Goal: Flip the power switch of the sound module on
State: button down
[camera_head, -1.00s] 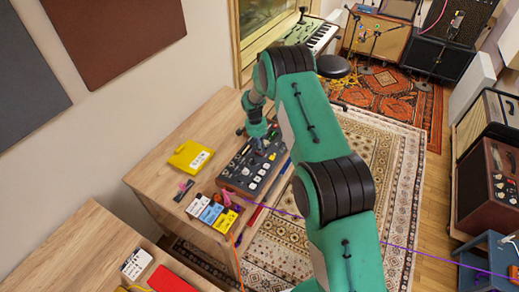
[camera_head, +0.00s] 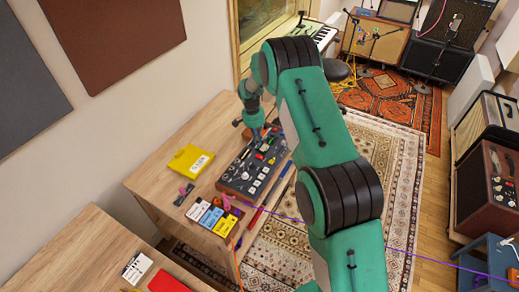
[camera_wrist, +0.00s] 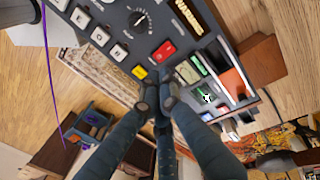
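The sound module (camera_head: 236,187) is a dark box with pale square buttons and knobs, on the wooden table near its right edge. In the wrist view its panel (camera_wrist: 115,20) fills the top, with a red button (camera_wrist: 164,49), a yellow button (camera_wrist: 139,72) and green-marked switches or slots (camera_wrist: 205,95). I cannot tell which is the power switch or its state. My gripper (camera_wrist: 157,97) has its dark fingertips together, empty, in front of the panel by the yellow button and pale switches. Contact is unclear. In the head view my gripper (camera_head: 258,138) is over the module's far end.
A yellow folder-like item (camera_head: 190,160) lies left of the module. Coloured boxes (camera_head: 213,215) and a small dark item with pink (camera_head: 184,195) lie nearer. A purple cable (camera_head: 290,219) runs across the rug.

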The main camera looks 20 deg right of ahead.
jog(key=shift+w+a+r, duration=0.15)
jog(key=shift+w+r, duration=0.05)
jog(key=shift+r, duration=1.25)
jog(key=shift+w+a+r, duration=0.1)
jog(key=shift+w+r, duration=0.05)
jog(key=shift+r, duration=1.25)
jog(key=shift+r, duration=0.1)
jog(key=s+r+n+t+b, duration=0.1)
jog(key=s+r, duration=0.6)
jog(key=r, duration=0.3)
jog(key=s+a+r+n+t+b, duration=0.1)
jog(key=s+r+n, duration=0.1)
jog(key=s+r, duration=0.6)
jog(key=s+r+n+t, duration=0.1)
jog(key=s+r, duration=0.4)
jog(key=r, duration=0.8)
jog(key=s+r+n+t+b, duration=0.1)
jog(key=s+r, duration=0.2)
jog(key=s, duration=0.5)
jog(key=s+r+n+t+b, duration=0.1)
jog(key=s+r, duration=0.2)
jog(key=s, duration=0.5)
jog(key=s+f+n, duration=0.1)
jog(key=s, duration=0.7)
jog(key=s+a+f+n+t+y+b, duration=0.1)
jog(key=s+f+n, duration=0.1)
jog(key=s, duration=0.6)
jog(key=shift+s+a+t, duration=0.25)
jog(key=shift+a+t, duration=0.05)
